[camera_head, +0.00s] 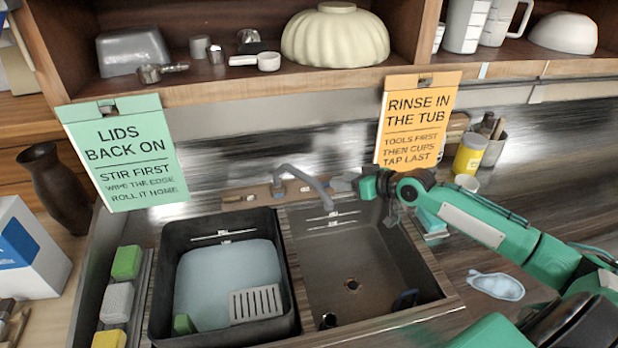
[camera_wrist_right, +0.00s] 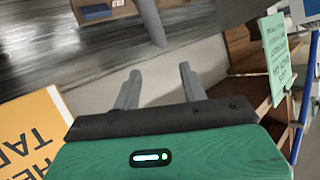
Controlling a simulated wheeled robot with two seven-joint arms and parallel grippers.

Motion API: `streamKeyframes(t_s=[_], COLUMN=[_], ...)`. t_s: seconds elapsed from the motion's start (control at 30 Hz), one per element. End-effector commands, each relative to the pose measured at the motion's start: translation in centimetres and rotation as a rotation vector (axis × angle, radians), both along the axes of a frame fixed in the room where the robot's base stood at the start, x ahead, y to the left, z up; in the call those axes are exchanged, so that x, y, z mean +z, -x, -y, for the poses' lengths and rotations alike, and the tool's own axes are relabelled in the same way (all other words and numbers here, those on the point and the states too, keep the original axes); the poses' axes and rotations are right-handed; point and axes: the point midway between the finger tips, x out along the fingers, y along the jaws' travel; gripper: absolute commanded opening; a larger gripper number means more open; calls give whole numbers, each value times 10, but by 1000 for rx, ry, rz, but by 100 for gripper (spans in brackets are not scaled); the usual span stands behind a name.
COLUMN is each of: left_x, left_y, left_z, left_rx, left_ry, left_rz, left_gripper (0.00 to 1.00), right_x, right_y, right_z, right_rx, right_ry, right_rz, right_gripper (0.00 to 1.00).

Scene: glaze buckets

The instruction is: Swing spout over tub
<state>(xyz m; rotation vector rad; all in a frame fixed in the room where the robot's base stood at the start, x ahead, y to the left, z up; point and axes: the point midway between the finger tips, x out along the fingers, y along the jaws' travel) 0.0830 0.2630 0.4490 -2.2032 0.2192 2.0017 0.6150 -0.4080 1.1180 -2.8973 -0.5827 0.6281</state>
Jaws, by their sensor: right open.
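The grey tap spout (camera_head: 306,180) rises from the back ledge of the sink and reaches right over the bare right basin, not over the tub. The black tub (camera_head: 162,285) stands on the left with pale bluish water in it. My right gripper (camera_head: 343,184) is at the right of the spout's end, above the back of the right basin. In the right wrist view my right gripper (camera_wrist_right: 160,74) is open and empty. The spout (camera_wrist_right: 149,22) shows there ahead of the gap between the fingers; I cannot tell whether they touch. My left gripper is out of view.
The right basin (camera_head: 350,255) is mostly empty. A grey slotted piece (camera_head: 256,303) and a green block (camera_head: 184,324) are in the tub. An orange sign (camera_head: 417,118) hangs just behind my right gripper. A yellow jar (camera_head: 470,154) stands to the right.

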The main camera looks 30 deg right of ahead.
Motion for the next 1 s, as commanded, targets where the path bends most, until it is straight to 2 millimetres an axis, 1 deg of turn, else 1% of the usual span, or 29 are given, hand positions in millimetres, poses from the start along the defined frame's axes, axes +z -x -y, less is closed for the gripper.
streamKeyframes(t_s=[0.07, 0.2, 0.6, 0.8, 1.0], left_x=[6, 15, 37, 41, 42], left_y=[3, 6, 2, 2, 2], left_z=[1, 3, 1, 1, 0], left_rx=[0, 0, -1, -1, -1], left_ry=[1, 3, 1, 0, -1], left_rz=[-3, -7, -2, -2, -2], left_gripper=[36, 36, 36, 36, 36], right_x=[0, -7, -34, -43, -45], right_y=[-10, -29, -85, -100, -103], right_z=[-6, -14, -41, -48, -50], right_rx=[1, 0, 0, 1, 2], right_ry=[-5, -5, -3, -2, 0], right_rz=[3, 3, 1, 0, 0], right_gripper=[43, 43, 43, 43, 43])
